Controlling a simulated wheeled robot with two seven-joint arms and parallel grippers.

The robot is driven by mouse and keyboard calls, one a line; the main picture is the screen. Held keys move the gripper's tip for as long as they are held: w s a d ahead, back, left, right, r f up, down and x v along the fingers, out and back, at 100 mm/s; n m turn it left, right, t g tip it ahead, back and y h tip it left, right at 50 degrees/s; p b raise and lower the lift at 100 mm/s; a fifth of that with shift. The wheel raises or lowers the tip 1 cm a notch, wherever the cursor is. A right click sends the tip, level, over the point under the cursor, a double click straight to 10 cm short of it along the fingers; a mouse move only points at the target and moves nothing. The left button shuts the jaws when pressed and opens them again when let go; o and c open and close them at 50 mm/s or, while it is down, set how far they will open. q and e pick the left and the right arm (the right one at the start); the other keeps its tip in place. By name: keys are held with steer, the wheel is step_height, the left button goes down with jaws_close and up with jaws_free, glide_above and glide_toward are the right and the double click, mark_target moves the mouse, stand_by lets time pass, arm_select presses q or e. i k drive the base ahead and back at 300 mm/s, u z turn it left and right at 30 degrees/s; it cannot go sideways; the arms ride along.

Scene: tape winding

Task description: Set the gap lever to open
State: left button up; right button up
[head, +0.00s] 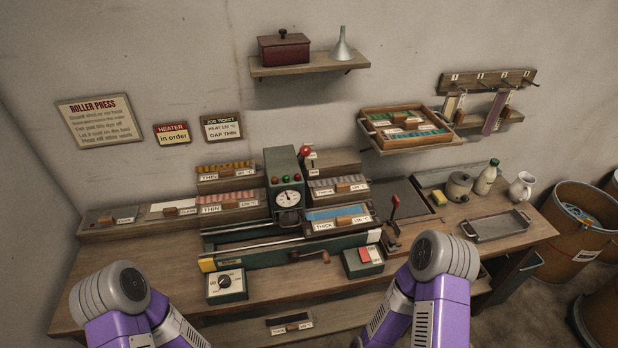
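The green press (284,177) stands on the middle of the bench, with a round dial on its front. A lever with a red knob (394,202) rises from a dark base just right of the press and stands nearly upright. A second red knob (305,151) sits on a pale part at the upper right of the press. I cannot read any gap or open marking, so I cannot tell which of the two is the gap lever or how it is set. My purple arms show at the lower left and lower right, with no gripper fingers visible.
A dial box (226,286) and a box with a red button (363,262) stand at the bench front. Labelled trays (231,202) flank the press. A metal tray (497,226) and jars lie right. A crank handle (310,257) projects forward. The job ticket (222,127) reads "GAP THIN".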

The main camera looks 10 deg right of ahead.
mark_target(305, 149)
steer(key=k, duration=0.45)
steer(key=z, duration=1.35)
steer(key=i, duration=1.05)
steer(key=u, duration=1.1)
